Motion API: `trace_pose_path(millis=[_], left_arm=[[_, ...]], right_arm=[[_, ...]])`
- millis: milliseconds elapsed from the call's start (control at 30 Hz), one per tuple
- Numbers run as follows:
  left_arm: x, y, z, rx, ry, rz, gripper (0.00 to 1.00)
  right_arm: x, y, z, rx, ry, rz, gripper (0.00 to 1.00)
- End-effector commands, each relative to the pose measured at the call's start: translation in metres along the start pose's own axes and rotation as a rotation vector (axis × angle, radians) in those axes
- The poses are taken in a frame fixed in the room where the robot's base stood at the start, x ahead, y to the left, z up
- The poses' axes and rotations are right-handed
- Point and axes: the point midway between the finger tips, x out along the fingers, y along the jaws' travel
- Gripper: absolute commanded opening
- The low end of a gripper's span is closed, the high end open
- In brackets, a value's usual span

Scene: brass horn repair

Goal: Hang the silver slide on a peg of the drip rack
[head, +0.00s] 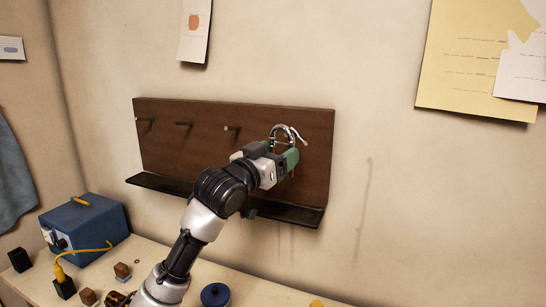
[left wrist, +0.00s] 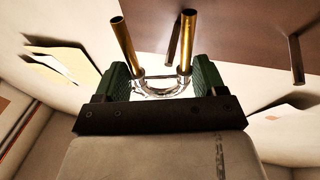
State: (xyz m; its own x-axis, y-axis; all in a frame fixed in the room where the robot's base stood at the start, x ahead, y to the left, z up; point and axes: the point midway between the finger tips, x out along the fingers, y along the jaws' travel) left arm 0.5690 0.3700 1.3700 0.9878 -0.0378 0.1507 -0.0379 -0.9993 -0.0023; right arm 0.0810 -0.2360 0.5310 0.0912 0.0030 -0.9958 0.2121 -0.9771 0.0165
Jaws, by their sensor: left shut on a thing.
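The silver slide (head: 284,129) is in my left gripper (head: 283,158), in front of the right part of the drip rack (head: 210,112). In the left wrist view the green fingers (left wrist: 160,85) are shut on the silver curved end of the slide (left wrist: 160,90), with its two brass tubes pointing away from the gripper. A dark peg (left wrist: 173,44) shows between the tubes; I cannot tell whether the slide touches it. Another peg (left wrist: 296,60) is at the right. In the head view, several bare pegs, one of them here (head: 230,128), stick out left of the slide. My right gripper is not in view.
A dark ledge (head: 160,184) runs along the rack's lower edge. Below are a bench (head: 130,262), a blue box (head: 85,229) with a yellow cable, small blocks (head: 122,270) and a round blue container (head: 215,295).

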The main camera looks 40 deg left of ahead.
Motion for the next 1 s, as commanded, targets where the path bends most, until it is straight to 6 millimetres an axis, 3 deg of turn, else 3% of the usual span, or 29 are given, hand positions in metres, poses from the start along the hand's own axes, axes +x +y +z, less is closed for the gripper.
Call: trace_pose_path(millis=[1000], left_arm=[[0.055,-0.016,0.017,-0.001,-0.001,0.000,0.46]], right_arm=[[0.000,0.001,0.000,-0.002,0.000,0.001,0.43]])
